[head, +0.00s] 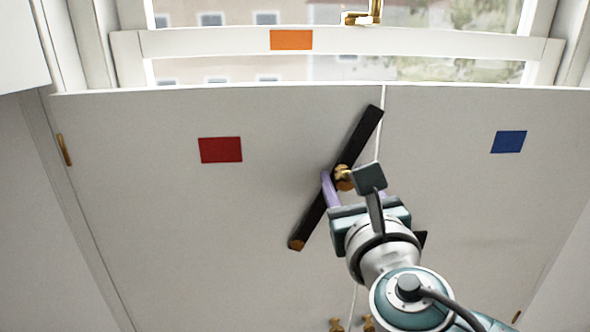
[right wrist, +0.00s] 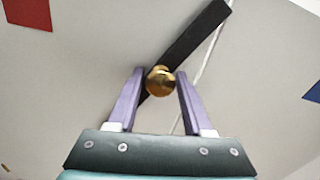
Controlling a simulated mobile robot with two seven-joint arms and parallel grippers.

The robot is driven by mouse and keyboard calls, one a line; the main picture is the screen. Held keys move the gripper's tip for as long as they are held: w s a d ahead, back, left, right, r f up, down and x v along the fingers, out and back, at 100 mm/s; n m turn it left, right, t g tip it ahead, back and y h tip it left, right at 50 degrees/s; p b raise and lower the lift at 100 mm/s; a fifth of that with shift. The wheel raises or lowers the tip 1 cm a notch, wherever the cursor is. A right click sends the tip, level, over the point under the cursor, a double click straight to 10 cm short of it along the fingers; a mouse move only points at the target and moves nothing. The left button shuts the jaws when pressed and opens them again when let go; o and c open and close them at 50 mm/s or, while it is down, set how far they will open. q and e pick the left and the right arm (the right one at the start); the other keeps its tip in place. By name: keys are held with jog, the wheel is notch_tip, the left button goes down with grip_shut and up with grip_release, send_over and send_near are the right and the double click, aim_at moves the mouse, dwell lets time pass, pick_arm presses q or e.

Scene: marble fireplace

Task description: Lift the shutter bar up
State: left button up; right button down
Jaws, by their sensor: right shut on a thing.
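The shutter bar (head: 359,137) is a long dark bar lying diagonally across the pale shutters, upper end to the right and lower end to the left. A brass knob (head: 343,178) sits near its middle. My right gripper (head: 345,184) is at the middle of the bar, shut on it near the knob. In the right wrist view, the purple fingers (right wrist: 161,73) stand on either side of the brass knob (right wrist: 160,81), and the bar (right wrist: 197,38) runs up to the right behind it. The exact finger contact is hard to see. My left gripper is not in view.
Pale shutter panels (head: 255,210) meet at a vertical seam. A red patch (head: 220,150) is on the left panel and a blue one (head: 508,142) on the right. An orange patch (head: 291,40) is on the window frame above. Small brass knobs (head: 336,324) show at the bottom.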

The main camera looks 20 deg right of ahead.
jog(key=a+n, duration=0.1)
jog(key=a, duration=0.1)
jog(key=w+a+r+n, duration=0.1)
jog(key=a+n, duration=0.1)
jog(key=a+n+p, duration=0.1)
jog(key=a+n, duration=0.1)
jog(key=shift+w+r, duration=0.2)
jog(key=shift+w, duration=0.05)
jog(key=shift+w+a+f+n, duration=0.1)
jog(key=shift+w+a+n, duration=0.05)
jog(key=shift+a+n, duration=0.5)
jog(key=shift+w+a+n, duration=0.15)
jog(key=shift+a+n, duration=0.4)
jog(key=shift+a, duration=0.1)
jog(key=shift+c, duration=2.4)
grip_release()
jog(key=shift+a, duration=0.1)
